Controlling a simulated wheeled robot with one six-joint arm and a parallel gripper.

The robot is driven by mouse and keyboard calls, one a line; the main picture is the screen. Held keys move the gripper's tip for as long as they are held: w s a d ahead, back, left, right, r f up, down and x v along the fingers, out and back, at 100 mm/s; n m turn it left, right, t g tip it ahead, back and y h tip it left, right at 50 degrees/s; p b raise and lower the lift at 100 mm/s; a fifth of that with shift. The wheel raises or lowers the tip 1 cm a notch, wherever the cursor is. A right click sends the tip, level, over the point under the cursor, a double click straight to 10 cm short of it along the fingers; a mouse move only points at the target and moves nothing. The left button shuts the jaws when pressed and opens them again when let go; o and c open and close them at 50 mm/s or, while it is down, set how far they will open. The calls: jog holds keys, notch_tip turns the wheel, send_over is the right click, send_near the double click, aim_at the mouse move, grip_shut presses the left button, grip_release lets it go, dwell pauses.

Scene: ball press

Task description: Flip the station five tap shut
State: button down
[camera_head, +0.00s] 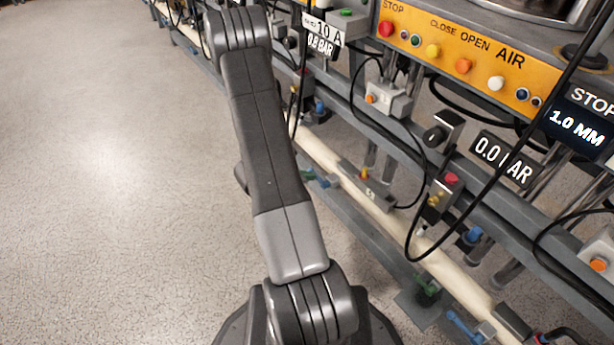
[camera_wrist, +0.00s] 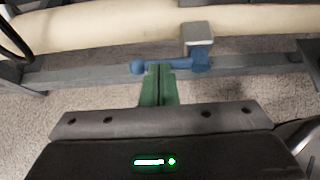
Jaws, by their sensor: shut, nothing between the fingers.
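In the wrist view a blue tap (camera_wrist: 197,62) hangs under a cream pipe, below a grey block. Its lever lies sideways, roughly along the pipe, with a round knob (camera_wrist: 138,67) at the left end. My gripper (camera_wrist: 158,68) is shut and empty, its green fingers together. The fingertips overlap the lever just right of the knob; I cannot tell whether they touch it. No station number is readable in the wrist view. My gripper does not show clearly in the head view.
The cream pipe (camera_wrist: 100,28) runs above the tap, with a grey rail (camera_wrist: 90,74) behind it. In the head view the press frame holds an orange button panel (camera_head: 450,50), a hanging black cable (camera_head: 470,200) and another blue tap (camera_head: 462,325). Open floor (camera_head: 110,170) lies left.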

jog(key=shift+a+f+n+g+h+p, duration=0.1)
jog(key=shift+f+n+g+h+p, duration=0.25)
jog(key=shift+p, duration=0.4)
jog(key=f+n+g+h, duration=0.1)
jog(key=n+h, duration=0.1)
jog(key=s+f+n+g+h, duration=0.1)
jog(key=f+n+g+h, duration=0.1)
jog(key=n, duration=0.1)
jog(key=d+f+n+g+h+p, duration=0.1)
jog(key=f+n+g+h, duration=0.1)
jog(key=n+h, duration=0.1)
jog(key=shift+s+f+n, duration=0.2)
jog(key=shift+f+n, duration=0.05)
dwell(0.6)
